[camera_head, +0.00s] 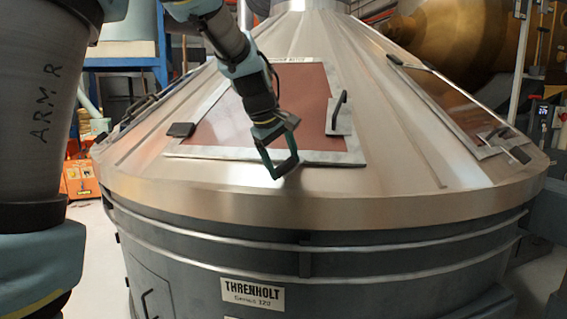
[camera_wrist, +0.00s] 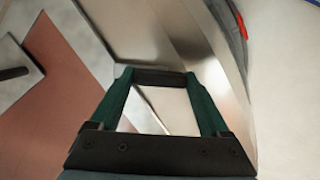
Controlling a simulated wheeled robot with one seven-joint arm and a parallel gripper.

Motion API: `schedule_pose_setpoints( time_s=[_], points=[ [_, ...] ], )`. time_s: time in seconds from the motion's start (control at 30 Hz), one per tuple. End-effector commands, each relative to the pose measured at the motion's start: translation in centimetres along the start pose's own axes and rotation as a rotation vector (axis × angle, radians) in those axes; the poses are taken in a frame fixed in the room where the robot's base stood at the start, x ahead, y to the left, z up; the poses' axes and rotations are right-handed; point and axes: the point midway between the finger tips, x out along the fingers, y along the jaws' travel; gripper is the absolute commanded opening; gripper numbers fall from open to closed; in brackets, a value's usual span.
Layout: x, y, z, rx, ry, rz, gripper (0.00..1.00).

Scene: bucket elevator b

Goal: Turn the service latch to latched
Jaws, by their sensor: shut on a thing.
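My gripper (camera_head: 284,168) is over the lower frame of a red-brown panel on the metal cone. In the wrist view its green fingers (camera_wrist: 160,80) are shut on a short dark bar (camera_wrist: 160,76) that spans between their tips. I cannot tell for sure whether this bar is the service latch's handle, or which position the latch is in. A black handle on a pale plate (camera_head: 340,116) stands on the panel's right side, apart from my gripper. The plate also shows in the wrist view (camera_wrist: 22,52).
The red-brown panel (camera_head: 218,122) has a pale metal frame, with a dark block (camera_head: 180,130) at its left edge. Another framed panel (camera_head: 440,95) is on the cone's right side. The cone's rim (camera_head: 330,212) curves below my gripper, above a sign reading THRENHOLT (camera_head: 252,293).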

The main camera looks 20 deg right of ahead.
Motion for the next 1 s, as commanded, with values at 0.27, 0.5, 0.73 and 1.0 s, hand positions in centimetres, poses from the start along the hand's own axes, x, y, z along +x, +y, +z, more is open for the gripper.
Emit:
schedule_pose_setpoints(
  time_s=[0.27,0.5,0.73,1.0],
  points=[
    [-0.11,-0.09,-0.09,-0.255,0.002,0.061,0.24],
    [-0.13,-0.12,-0.09,-0.442,0.002,0.105,0.24],
    [-0.12,-0.16,-0.08,-0.563,0.003,0.134,0.24],
    [-0.06,-0.21,-0.06,-0.631,0.003,0.150,0.24]
  ],
)
